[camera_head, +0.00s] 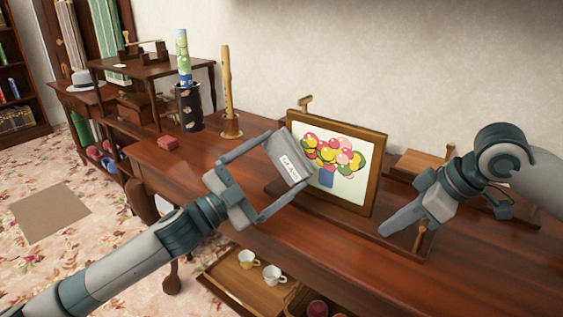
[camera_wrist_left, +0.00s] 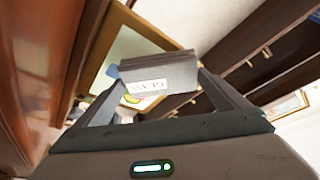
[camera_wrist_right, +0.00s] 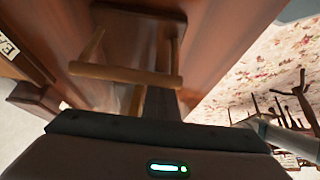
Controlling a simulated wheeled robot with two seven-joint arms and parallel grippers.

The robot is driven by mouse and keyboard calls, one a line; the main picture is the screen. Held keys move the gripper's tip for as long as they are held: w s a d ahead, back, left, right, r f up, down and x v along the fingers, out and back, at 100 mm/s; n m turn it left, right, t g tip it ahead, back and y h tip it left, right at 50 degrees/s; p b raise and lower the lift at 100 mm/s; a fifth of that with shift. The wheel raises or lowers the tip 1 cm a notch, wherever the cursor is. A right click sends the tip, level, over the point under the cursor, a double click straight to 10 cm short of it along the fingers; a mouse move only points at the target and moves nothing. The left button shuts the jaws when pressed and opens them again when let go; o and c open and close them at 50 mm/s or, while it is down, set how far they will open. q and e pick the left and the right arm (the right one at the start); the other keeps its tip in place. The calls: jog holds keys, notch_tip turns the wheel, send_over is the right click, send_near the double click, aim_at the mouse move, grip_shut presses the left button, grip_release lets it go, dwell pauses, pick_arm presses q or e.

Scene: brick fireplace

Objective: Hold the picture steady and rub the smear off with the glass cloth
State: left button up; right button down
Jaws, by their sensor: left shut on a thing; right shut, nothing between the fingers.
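The framed picture (camera_head: 351,139) shows a bouquet of flowers and stands tilted back on a wooden stand (camera_head: 379,240) on the table. My left gripper (camera_head: 285,170) is shut on a grey pad with a white label, the glass cloth (camera_head: 290,155). The cloth is in front of the picture's left part and hides some of it; I cannot tell whether it touches. The cloth also shows in the left wrist view (camera_wrist_left: 160,72). My right gripper (camera_head: 390,229) is shut and empty, low beside the picture's right edge. I cannot make out a smear.
A wooden peg (camera_head: 422,239) stands near my right gripper, and a wooden block (camera_head: 420,163) lies behind. Cups (camera_head: 273,275) sit in a low tray below.

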pick_arm(q)
jog(key=shift+s+a, duration=0.5)
jog(key=shift+s, duration=0.2)
jog(key=shift+s+a, duration=0.45)
jog(key=shift+s, duration=0.25)
pick_arm(e)
jog(key=shift+s+f, duration=0.15)
jog(key=shift+f, duration=0.25)
pick_arm(q)
jog(key=shift+s+a, duration=0.1)
jog(key=shift+a, duration=0.05)
jog(key=shift+s+a, duration=0.75)
jog(key=shift+s, duration=0.35)
pick_arm(e)
jog(key=shift+w+d+r+p, duration=0.1)
jog(key=shift+w+r+p, duration=0.1)
jog(key=shift+r+p, duration=0.9)
pick_arm(q)
notch_tip(320, 180, up, 9)
jog(key=p, duration=0.7)
pick_arm(e)
jog(key=shift+r, duration=2.2)
pick_arm(q)
jog(key=shift+w+f, duration=0.1)
jog(key=shift+r+p, duration=0.6)
jog(key=shift+r, duration=0.05)
pick_arm(e)
jog(key=v, duration=1.2)
